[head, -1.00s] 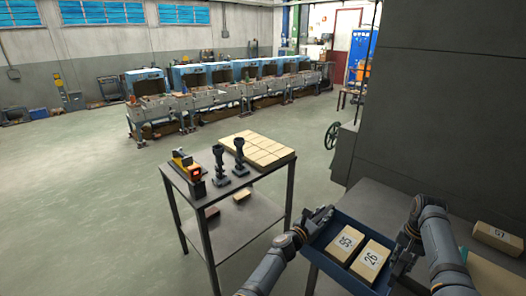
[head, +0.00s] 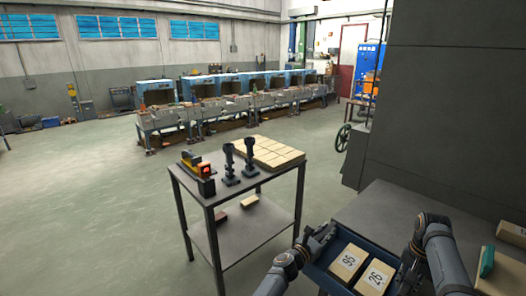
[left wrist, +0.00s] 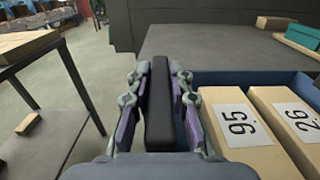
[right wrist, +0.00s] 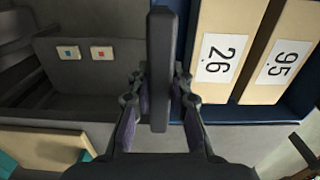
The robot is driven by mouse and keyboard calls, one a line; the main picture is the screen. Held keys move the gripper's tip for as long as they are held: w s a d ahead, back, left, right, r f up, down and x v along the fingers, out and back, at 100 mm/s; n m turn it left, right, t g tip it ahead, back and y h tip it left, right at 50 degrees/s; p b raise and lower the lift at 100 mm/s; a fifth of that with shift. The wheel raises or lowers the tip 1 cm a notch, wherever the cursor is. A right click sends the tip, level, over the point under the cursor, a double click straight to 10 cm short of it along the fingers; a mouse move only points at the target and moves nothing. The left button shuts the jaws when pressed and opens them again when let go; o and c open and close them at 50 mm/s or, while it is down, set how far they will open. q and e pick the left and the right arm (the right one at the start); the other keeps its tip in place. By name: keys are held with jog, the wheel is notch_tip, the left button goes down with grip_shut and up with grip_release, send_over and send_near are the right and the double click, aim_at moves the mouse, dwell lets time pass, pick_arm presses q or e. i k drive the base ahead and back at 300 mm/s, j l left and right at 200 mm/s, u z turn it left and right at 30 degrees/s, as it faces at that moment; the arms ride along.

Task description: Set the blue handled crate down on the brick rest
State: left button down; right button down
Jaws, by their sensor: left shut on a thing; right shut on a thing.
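The blue handled crate (head: 320,272) is at the lower right of the head view, holding two beige blocks marked 95 (head: 348,262) and 26 (head: 376,278). My left gripper (head: 322,236) is shut on its black handle (left wrist: 158,105) at one end. My right gripper (head: 410,262) is shut on the opposite handle (right wrist: 160,70). In the head view the crate appears in front of the grey table, but its height cannot be told. The brick rest is probably the pad of beige bricks (head: 267,152) on the cart, apart from the crate.
The cart (head: 235,192) also carries two black upright tools (head: 240,160) and a yellow-black device (head: 197,172); loose bricks lie on its lower shelf. The grey table (head: 400,210) at right holds a green-topped block (head: 487,262). A large dark cabinet (head: 445,110) stands behind it.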

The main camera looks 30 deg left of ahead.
aim_at(264, 148)
jog(key=u, duration=2.3)
jog(key=i, duration=4.25)
jog(key=i+z, duration=0.15)
jog(key=i, duration=0.3)
jog(key=i+j+z, duration=0.1)
jog(key=i, duration=0.35)
jog(key=i+j+z, duration=0.15)
jog(key=i, duration=0.3)
jog(key=i+l+z, duration=0.15)
jog(key=i+z, duration=0.75)
jog(key=i+j+z, duration=0.15)
jog(key=i+z, duration=0.7)
jog(key=i, duration=1.15)
